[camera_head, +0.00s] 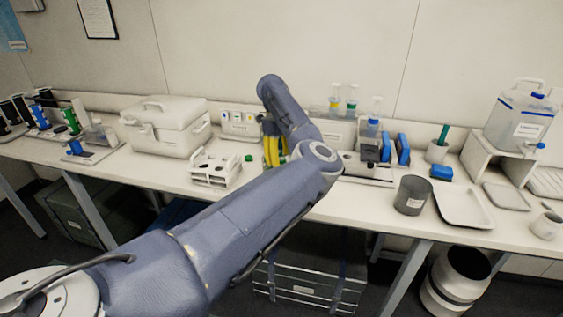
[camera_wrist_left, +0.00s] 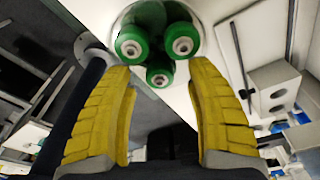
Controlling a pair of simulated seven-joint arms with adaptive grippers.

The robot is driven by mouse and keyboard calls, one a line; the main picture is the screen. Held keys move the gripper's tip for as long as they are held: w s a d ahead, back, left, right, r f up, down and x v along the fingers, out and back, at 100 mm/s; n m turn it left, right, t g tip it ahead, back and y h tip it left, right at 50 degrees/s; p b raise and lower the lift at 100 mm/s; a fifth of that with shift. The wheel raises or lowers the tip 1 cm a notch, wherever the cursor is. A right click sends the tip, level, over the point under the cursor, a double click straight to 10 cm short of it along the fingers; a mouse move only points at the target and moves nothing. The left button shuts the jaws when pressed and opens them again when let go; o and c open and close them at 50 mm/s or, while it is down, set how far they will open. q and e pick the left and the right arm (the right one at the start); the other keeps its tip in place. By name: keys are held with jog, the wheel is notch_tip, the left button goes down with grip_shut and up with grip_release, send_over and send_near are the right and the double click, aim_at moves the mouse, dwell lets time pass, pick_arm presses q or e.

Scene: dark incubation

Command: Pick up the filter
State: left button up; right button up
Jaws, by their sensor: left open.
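My left gripper (camera_head: 275,158) has yellow ribbed fingers and is over the bench, just right of a white rack. In the left wrist view the gripper (camera_wrist_left: 163,76) is open, its two fingers well apart. A cluster of green round parts with pale centres (camera_wrist_left: 157,42) shows between and beyond the fingertips, with no finger seen closed on it. I cannot tell for sure whether this cluster is the filter. In the head view my arm and fingers hide most of that spot. My right gripper is not in view.
The white rack (camera_head: 215,170) stands left of the gripper, with a lidded white box (camera_head: 165,128) behind it. Colored flasks (camera_head: 353,100), blue discs (camera_head: 402,148), a grey cup (camera_head: 412,195) and a white tray (camera_head: 462,206) are to the right. The wall is close behind.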

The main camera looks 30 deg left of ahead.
pick_arm(q)
jog(key=shift+o, duration=0.3)
jog(key=c, duration=1.1)
